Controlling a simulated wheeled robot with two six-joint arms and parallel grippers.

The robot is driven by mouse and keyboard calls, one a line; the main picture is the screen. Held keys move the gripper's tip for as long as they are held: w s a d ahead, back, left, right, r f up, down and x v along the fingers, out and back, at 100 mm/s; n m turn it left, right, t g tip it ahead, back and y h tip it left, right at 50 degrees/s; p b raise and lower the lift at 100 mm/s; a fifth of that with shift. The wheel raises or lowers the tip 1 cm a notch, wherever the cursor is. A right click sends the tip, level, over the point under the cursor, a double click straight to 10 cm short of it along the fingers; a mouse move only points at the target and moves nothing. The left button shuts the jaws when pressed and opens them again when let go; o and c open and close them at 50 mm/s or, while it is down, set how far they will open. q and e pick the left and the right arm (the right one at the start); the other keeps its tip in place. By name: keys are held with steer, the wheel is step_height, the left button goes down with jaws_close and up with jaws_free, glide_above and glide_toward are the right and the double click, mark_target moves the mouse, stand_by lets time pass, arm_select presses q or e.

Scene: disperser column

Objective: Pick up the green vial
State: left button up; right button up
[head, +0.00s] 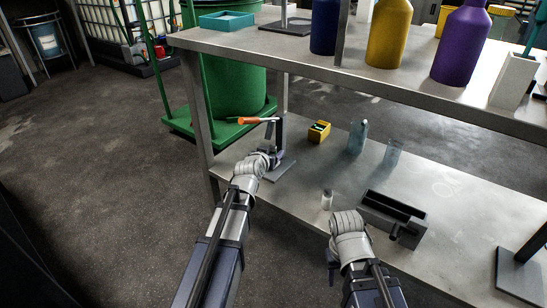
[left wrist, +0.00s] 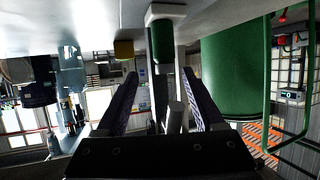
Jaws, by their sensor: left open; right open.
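A dark green cylinder (left wrist: 162,42), which looks like the green vial, is in the left wrist view, straight ahead between my fingers and apart from them. It meets a pale block (left wrist: 166,12) at its upper end in this upside-down view. In the head view I cannot make it out; my left gripper and a dark stand (head: 279,132) cover that spot. My left gripper (head: 277,159), also in the left wrist view (left wrist: 163,90), is open and empty, low over the lower shelf beside the stand. My right gripper (head: 331,262) is open at the shelf's front edge, its fingertips mostly hidden.
On the lower shelf (head: 450,215) are a yellow box (head: 319,132) with something green in it, clear bottles (head: 357,137), a small white-capped jar (head: 327,199) and a dark tray (head: 392,216). An orange-handled tool (head: 257,120) is by the stand. The upper shelf (head: 300,47) overhangs.

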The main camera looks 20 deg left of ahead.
mark_target(272, 148)
arm_select(q)
steer(key=shift+a+r+b+x, duration=0.15)
steer(key=shift+b+x, duration=0.1)
steer(key=shift+x, duration=0.6)
steer(key=shift+a+b+x, duration=0.1)
steer(key=shift+b+x, duration=0.15)
steer(key=shift+x, duration=0.65)
steer(key=shift+a+r+b+x, duration=0.15)
steer(key=shift+b+x, duration=0.1)
steer(key=shift+x, duration=0.6)
steer(key=shift+f, duration=0.1)
steer(key=shift+c, duration=0.2)
jaws_close()
